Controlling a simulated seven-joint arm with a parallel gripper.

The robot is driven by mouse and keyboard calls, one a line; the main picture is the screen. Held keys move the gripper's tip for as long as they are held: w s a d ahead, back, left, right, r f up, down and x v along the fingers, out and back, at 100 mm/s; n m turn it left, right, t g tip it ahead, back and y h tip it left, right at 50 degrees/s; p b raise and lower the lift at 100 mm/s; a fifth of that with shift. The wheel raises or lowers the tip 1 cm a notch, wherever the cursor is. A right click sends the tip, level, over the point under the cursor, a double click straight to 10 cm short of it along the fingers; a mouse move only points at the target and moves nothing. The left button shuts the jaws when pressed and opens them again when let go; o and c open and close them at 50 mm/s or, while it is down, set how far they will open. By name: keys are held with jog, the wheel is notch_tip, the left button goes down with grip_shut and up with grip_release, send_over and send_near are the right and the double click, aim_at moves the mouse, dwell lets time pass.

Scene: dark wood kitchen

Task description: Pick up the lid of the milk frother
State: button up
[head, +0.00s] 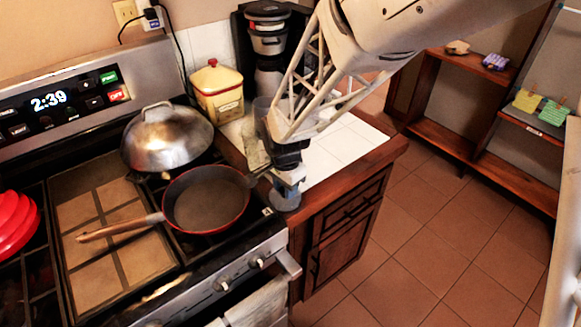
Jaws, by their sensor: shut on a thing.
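My gripper (289,180) is at the front left corner of the white-tiled counter, beside the stove. It is shut on a small grey-blue round thing (286,198), which looks like the milk frother's lid. The fingers partly cover it, and I cannot tell how far it is above the counter edge. A clear, greyish container (255,150) stands on the counter behind my arm, partly hidden. I cannot tell whether it is the milk frother.
A red-rimmed pan (207,199) and a domed metal lid (166,138) sit on the stove. A yellow canister (218,92) and a dark coffee maker (268,40) stand at the back. The white tiled counter (345,150) is clear on the right. Open floor lies beyond its edge.

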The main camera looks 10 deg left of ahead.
notch_tip(320, 180, up, 10)
jog(key=shift+f, duration=0.25)
dwell(0.3)
dwell(0.5)
